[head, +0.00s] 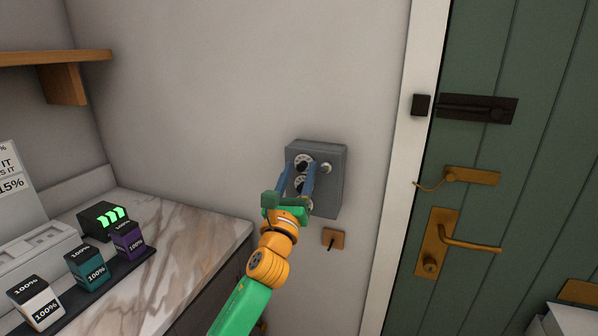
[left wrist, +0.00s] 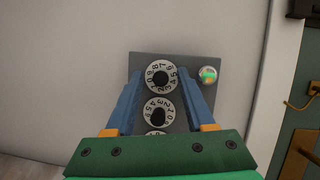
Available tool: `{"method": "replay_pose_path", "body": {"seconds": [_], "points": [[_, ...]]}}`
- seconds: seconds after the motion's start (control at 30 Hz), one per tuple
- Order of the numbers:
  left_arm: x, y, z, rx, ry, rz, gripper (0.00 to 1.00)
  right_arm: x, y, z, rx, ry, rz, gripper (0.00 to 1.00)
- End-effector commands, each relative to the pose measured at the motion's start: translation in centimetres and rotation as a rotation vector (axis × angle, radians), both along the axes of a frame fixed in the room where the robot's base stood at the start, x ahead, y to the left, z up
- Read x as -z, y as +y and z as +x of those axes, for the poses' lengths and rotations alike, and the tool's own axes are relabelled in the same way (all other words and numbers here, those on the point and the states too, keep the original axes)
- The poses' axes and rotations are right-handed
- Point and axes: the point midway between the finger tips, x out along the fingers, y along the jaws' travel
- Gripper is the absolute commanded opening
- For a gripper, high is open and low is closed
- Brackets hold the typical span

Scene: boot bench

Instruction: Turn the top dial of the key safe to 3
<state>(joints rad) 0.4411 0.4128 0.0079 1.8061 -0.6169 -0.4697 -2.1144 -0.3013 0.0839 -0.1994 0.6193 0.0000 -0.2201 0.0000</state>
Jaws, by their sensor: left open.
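The key safe (head: 330,165) is a grey box on the wall, with white numbered dials stacked on its front. The top dial (left wrist: 161,77) shows in the left wrist view, a white ring with black digits and a black centre; I cannot tell which digit is set. The middle dial (left wrist: 158,112) is below it, and a lower dial (left wrist: 155,134) is mostly hidden by my gripper. My left gripper (head: 299,168) is open in front of the safe. Its blue fingers (left wrist: 161,74) stand left and right of the top dial, with gaps showing. My right gripper is out of view.
A round shiny knob (left wrist: 208,75) sits right of the top dial. A small wooden plate with a hook (head: 334,239) is below the safe. A green door with brass handles (head: 470,246) is to the right. A marble counter (head: 190,235) holding several boxes is at left.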

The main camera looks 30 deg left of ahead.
Motion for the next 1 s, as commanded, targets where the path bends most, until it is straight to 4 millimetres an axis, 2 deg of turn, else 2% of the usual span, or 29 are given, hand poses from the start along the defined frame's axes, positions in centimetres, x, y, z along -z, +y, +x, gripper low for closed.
{"method": "replay_pose_path", "body": {"seconds": [0.07,0.2,0.27,0.67,1.0], "points": [[0.0,0.0,0.0,0.000,0.000,0.000,0.51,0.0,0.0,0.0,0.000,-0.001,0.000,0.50],[0.0,0.0,0.0,0.000,0.000,0.000,0.14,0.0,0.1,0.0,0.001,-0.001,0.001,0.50],[0.0,0.0,0.0,0.000,0.000,-0.001,0.00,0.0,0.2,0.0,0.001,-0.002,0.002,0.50],[0.0,-0.1,0.0,0.001,-0.010,-0.043,0.00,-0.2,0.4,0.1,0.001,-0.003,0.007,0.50],[-0.2,-0.2,0.0,0.001,-0.066,-0.281,0.00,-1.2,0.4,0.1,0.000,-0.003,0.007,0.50]]}}
